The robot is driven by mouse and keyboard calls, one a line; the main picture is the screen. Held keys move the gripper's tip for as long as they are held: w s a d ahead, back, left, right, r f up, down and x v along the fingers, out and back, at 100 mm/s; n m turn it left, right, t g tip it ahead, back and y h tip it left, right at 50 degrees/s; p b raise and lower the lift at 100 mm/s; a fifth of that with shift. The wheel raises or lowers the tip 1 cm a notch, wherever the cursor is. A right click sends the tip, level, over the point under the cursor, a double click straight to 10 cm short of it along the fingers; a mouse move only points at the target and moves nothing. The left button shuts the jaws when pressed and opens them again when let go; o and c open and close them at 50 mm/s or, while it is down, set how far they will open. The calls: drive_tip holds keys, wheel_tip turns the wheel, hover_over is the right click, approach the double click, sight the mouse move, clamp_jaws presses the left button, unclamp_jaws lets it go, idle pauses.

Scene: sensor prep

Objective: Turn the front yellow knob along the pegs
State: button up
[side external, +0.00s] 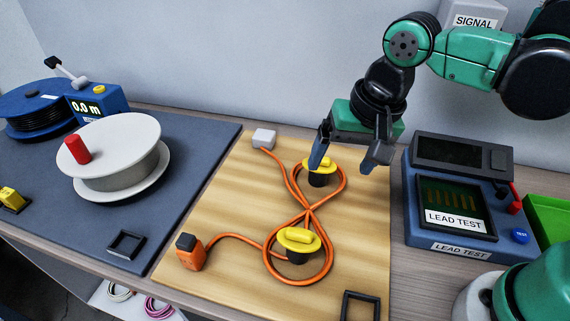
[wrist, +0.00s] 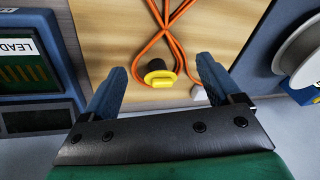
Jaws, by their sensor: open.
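The front yellow knob (side external: 299,240) sits on a black round peg on the wooden board (side external: 225,225), nearer the side camera; its raised bar runs roughly left to right. A second yellow knob (side external: 320,164) sits on the rear peg, and it also shows in the wrist view (wrist: 160,78). An orange cable (side external: 308,210) loops around both pegs in a figure eight, crossing between them. My gripper (side external: 343,165) is open and empty by the rear knob. In the wrist view my gripper (wrist: 160,68) has its fingers apart on either side of that knob. The front knob is not in the wrist view.
An orange connector (side external: 190,252) and a white block (side external: 264,138) sit at the cable's ends. A blue lead tester (side external: 455,210) stands right of the board. A white reel (side external: 115,150) stands on the dark mat at left. A black square frame (side external: 360,306) lies at the board's front right.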

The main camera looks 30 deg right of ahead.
sight(299, 232)
drive_tip(key=a+m, duration=0.1)
drive_tip(key=a, duration=0.1)
drive_tip(key=s+a+f+m+g, duration=0.1)
drive_tip(key=a, duration=0.1)
drive_tip(key=a+m+g, duration=0.1)
drive_tip(key=a, duration=0.2)
drive_tip(key=shift+s+f+h, duration=0.25)
drive_tip(key=shift+h, duration=0.15)
drive_tip(key=shift+s+a+f+m+g, duration=0.2)
drive_tip(key=shift+a+f+m+g, duration=0.2)
drive_tip(key=shift+f, duration=2.6)
clamp_jaws()
